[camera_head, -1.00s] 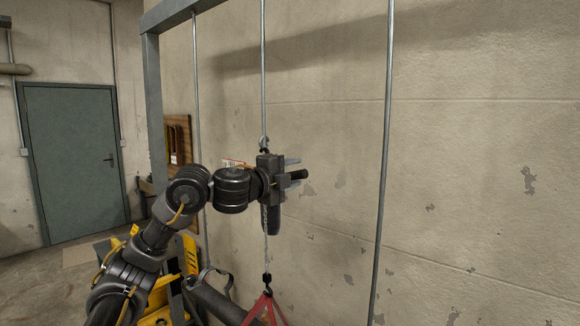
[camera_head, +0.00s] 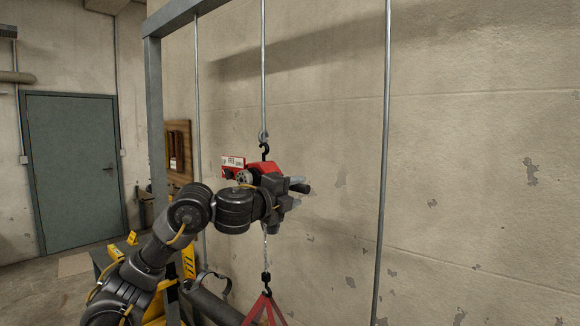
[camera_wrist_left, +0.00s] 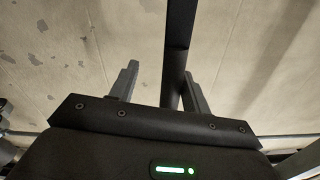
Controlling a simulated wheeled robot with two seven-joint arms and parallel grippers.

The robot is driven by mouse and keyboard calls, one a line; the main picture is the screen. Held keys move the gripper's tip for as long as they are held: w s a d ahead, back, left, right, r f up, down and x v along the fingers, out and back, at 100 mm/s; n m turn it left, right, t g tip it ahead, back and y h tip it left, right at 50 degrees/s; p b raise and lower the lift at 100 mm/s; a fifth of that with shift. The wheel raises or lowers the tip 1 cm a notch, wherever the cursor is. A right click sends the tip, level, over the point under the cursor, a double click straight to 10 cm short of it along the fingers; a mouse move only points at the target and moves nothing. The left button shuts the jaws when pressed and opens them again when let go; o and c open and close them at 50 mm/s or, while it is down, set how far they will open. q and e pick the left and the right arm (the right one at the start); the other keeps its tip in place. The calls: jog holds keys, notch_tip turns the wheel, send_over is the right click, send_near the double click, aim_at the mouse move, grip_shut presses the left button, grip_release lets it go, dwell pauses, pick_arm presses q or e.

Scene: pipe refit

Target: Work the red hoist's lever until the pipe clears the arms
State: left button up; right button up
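The red hoist (camera_head: 263,169) hangs from a hook on a rod, partly hidden behind my left gripper. My left gripper (camera_head: 296,186) is in front of it, around the dark lever (camera_head: 304,188). In the left wrist view the lever (camera_wrist_left: 179,45) passes between the two fingers (camera_wrist_left: 162,80), close to the right one, with a gap to the left one. The chain (camera_head: 265,245) runs down to a lower hook (camera_head: 266,281) holding a red sling (camera_head: 265,309). The dark pipe (camera_head: 215,306) shows at the bottom; its contact with the arms is hidden. My right gripper is out of view.
A grey frame post (camera_head: 156,120) stands left of the hoist. Thin rods hang on both sides, one at the right (camera_head: 385,160). Yellow stand parts (camera_head: 189,257) are at lower left. The concrete wall (camera_head: 480,150) is behind.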

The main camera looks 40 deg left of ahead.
pick_arm(q)
jog(key=shift+f, duration=0.5)
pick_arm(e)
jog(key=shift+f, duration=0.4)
pick_arm(q)
jog(key=shift+m, duration=0.9)
jog(key=f+b, duration=0.2)
jog(key=a+f+b, duration=0.1)
jog(key=f+b, duration=0.1)
jog(key=shift+a, duration=0.15)
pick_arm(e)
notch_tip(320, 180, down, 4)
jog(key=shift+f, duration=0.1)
pick_arm(q)
jog(key=shift+r, duration=0.1)
